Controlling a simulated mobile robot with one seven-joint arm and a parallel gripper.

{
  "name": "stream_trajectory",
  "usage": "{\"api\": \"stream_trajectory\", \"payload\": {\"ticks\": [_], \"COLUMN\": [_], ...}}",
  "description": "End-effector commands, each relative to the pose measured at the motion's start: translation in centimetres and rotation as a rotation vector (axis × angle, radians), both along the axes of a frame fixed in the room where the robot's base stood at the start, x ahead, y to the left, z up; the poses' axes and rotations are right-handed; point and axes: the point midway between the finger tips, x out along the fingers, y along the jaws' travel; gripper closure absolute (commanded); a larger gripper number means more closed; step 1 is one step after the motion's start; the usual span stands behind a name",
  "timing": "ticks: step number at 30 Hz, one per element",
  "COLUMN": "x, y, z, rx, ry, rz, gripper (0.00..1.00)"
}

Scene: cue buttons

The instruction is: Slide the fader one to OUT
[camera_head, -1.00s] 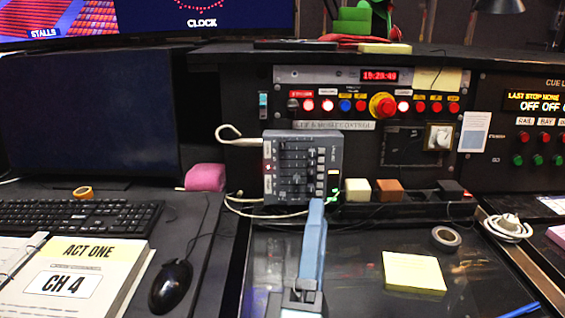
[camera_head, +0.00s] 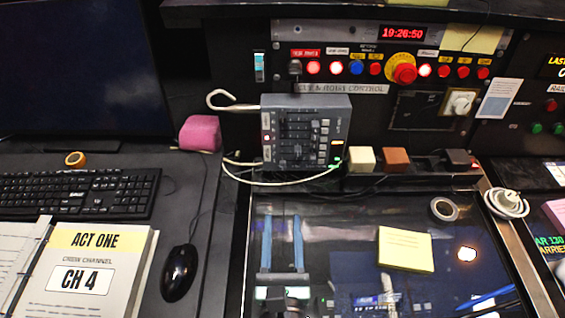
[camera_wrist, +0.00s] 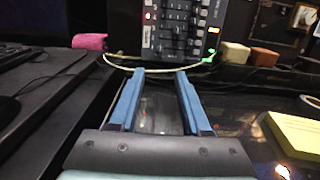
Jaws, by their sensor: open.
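I cannot read which fader is one or any OUT mark. My gripper (camera_head: 282,220) is open and empty, its two blue fingers apart and pointing toward the box. In the wrist view the fingertips (camera_wrist: 160,72) lie below and short of the box, apart from it.
A white cable (camera_head: 285,182) loops below the box. A pink block (camera_head: 200,133) lies left; cream (camera_head: 361,159) and brown (camera_head: 396,160) blocks stand right. Yellow notes (camera_head: 405,249) and a tape roll (camera_head: 444,208) lie on the dark desk. A red knob (camera_head: 404,74) sits above.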

Motion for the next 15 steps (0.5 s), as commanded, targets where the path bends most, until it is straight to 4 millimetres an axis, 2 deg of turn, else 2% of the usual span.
{"api": "stream_trajectory", "payload": {"ticks": [3,15], "x": [1.9,8.7], "y": [0.0,0.0], "z": [0.5,0.3], "rx": [0.000,0.002], "ry": [-0.004,-0.004], "rz": [0.000,-0.001], "gripper": [0.53,0.53]}}
